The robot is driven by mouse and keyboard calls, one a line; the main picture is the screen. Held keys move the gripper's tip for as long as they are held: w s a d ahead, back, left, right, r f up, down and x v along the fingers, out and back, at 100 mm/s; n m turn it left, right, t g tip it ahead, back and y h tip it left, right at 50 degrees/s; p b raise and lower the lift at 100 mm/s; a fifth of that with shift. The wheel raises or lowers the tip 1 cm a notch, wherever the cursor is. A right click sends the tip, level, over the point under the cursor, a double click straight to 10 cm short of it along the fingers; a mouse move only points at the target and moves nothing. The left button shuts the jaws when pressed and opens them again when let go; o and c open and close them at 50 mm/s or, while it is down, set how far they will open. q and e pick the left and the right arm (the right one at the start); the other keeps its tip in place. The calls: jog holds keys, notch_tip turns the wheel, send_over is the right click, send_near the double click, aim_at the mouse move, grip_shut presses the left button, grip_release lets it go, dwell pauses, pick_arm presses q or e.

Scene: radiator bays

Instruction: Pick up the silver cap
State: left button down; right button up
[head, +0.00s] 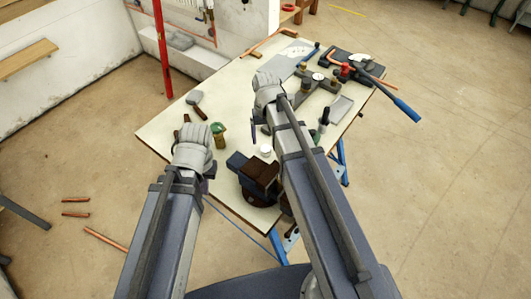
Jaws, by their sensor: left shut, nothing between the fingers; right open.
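A small pale, round piece (265,150) that looks like the silver cap sits on the cream worktable (160,126), left of my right forearm and just behind the vise. It is too small to make out details. My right gripper (258,126) is open above the table, beyond the cap in the picture and apart from it. Its fingers are partly hidden by its wrist. My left gripper (182,128) is shut and empty over the table's left part, well left of the cap. Its fingers are mostly hidden by its wrist.
A dark vise (260,178) stands at the near corner. A green-topped brush or jar (218,134) stands between my grippers. A dark-headed tool (195,103) lies at the left. A manifold with gauges (312,87) and a blue-handled pipe bender (385,88) crowd the far right.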

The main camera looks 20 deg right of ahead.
aim_at(266, 148)
jog(key=shift+f+b, duration=2.6)
jog(key=shift+f, duration=0.2)
jog(key=shift+r, duration=0.1)
grip_shut()
